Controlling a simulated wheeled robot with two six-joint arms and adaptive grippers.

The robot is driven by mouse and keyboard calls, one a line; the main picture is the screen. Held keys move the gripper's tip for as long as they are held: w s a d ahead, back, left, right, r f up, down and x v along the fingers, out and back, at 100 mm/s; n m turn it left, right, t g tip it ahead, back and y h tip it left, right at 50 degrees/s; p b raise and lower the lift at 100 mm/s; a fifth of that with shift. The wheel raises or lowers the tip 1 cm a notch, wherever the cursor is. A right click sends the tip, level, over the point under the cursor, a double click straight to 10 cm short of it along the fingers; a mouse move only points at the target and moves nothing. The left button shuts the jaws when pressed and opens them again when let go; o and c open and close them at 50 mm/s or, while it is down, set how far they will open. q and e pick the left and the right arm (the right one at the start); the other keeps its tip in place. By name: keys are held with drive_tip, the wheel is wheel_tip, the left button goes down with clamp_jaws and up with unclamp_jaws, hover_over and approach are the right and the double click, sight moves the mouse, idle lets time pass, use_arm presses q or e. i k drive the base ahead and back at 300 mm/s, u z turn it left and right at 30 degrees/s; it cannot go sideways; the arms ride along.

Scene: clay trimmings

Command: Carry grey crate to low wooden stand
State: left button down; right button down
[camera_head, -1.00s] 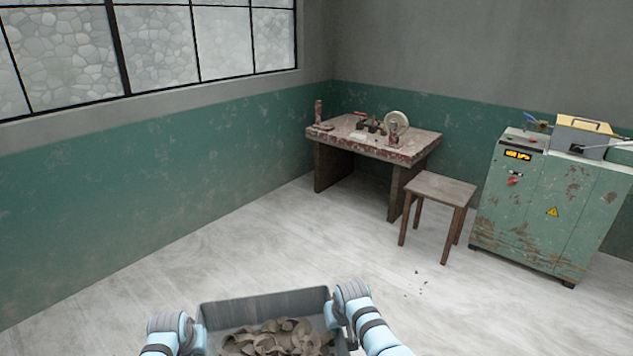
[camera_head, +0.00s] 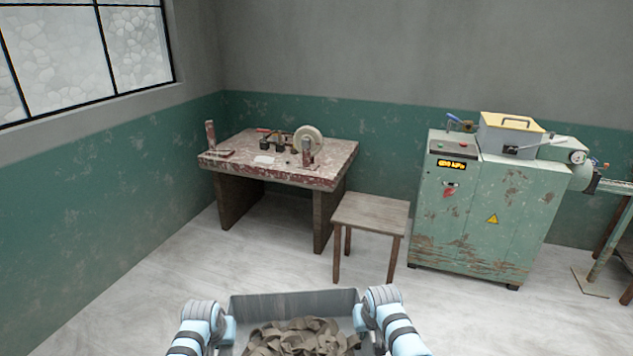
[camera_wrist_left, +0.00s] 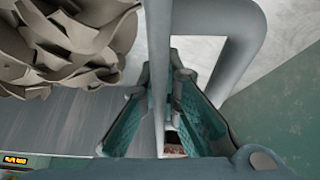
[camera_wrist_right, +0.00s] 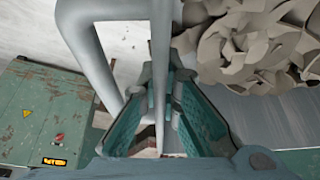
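The grey crate (camera_head: 295,303) is at the bottom of the head view, full of curled clay trimmings (camera_head: 303,340), and seems level. My left gripper (camera_head: 229,328) is at its left side and my right gripper (camera_head: 360,316) at its right side. In the left wrist view the fingers (camera_wrist_left: 172,88) are closed around the crate's grey handle bar (camera_wrist_left: 240,45). The right wrist view shows the same, with the fingers (camera_wrist_right: 166,88) on the other handle bar (camera_wrist_right: 95,55). The low wooden stand (camera_head: 370,213) is ahead, slightly right of the crate, with a bare top.
A worn work table (camera_head: 333,172) with a wheel and small tools stands left of and behind the stand. A green machine cabinet (camera_head: 485,215) stands to the right. The pale floor (camera_head: 150,300) between me and the stand looks clear.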

sight(373, 211)
drive_tip(key=z, duration=0.2)
drive_tip(key=i, duration=1.55)
drive_tip(key=z, duration=0.35)
drive_tip(key=i, duration=2.4)
drive_tip(key=z, duration=0.3)
